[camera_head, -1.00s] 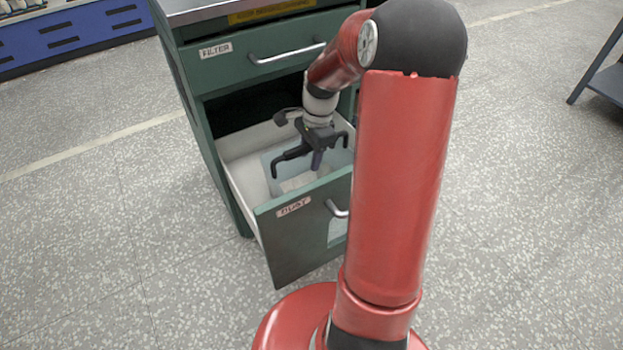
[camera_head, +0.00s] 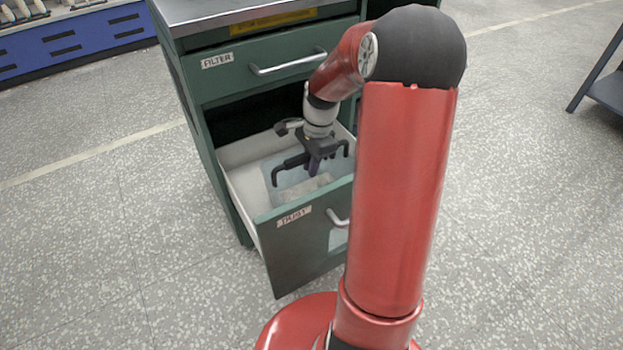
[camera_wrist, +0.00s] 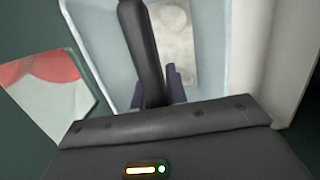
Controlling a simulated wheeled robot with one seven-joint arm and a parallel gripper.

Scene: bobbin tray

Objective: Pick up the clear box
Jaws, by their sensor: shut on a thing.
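The clear box (camera_head: 269,171) is a pale bluish, see-through open box inside the pulled-out drawer. In the wrist view its bluish wall (camera_wrist: 92,32) runs along the left side. My gripper (camera_head: 311,168) reaches down over the box, its dark fingers spread wide across it and shut on it. In the wrist view one dark finger stands in front of the box, hiding part of it. A purple part (camera_wrist: 173,82) shows beside that finger; I cannot tell what it is. A pale, lumpy beige thing (camera_wrist: 176,38) lies in the box. The far finger's contact is hidden.
The white-lined drawer (camera_head: 240,180) has a green front with a label and handle. My red arm hides the drawer's right part. A dark table (camera_head: 606,88) stands far right. Floor on the left is clear.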

